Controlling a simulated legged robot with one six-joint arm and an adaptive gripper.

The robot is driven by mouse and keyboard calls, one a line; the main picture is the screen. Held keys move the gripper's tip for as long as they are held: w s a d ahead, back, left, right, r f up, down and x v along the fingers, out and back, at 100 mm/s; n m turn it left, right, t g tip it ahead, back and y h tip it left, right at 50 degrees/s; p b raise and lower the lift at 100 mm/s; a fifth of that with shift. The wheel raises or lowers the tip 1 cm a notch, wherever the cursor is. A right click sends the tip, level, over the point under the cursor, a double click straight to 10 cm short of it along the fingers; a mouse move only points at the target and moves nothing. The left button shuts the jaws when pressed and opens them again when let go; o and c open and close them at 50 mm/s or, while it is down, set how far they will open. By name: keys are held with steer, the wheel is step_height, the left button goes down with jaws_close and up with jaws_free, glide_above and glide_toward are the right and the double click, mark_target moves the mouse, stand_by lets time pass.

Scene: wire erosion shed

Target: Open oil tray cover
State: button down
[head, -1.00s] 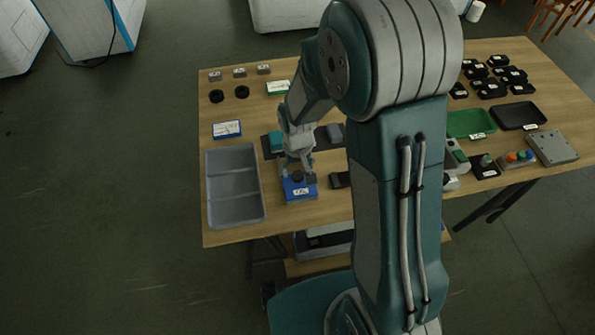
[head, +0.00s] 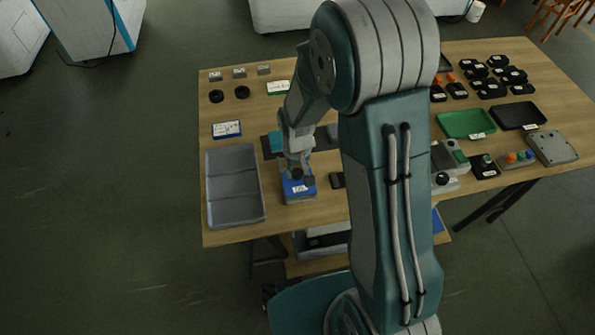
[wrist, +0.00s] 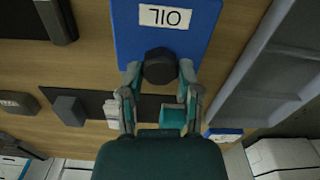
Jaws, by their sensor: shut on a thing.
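The oil tray cover (head: 290,193) is a blue plate with a white OIL label, near the front left of the table. In the wrist view the cover (wrist: 128,35) fills the top middle, and its label reads upside down. A round black knob (wrist: 160,66) stands on the cover. My gripper (wrist: 160,75) is shut on this knob, with one finger on each side. In the head view my gripper (head: 298,176) is directly over the cover. The tray's inside is hidden, and I cannot tell how far the cover is raised.
A grey divided bin (head: 208,190) stands close to the left of the cover. A small dark block (head: 337,180) is on its right. A dark mat (head: 268,147) with a teal block lies behind. My arm hides the table's middle.

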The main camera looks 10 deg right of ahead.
steer(key=w, duration=0.6)
steer(key=shift+f, duration=0.1)
steer(key=shift+c, duration=1.5)
jaws_free()
step_height(320, 180, up, 12)
steer(key=shift+a, duration=0.1)
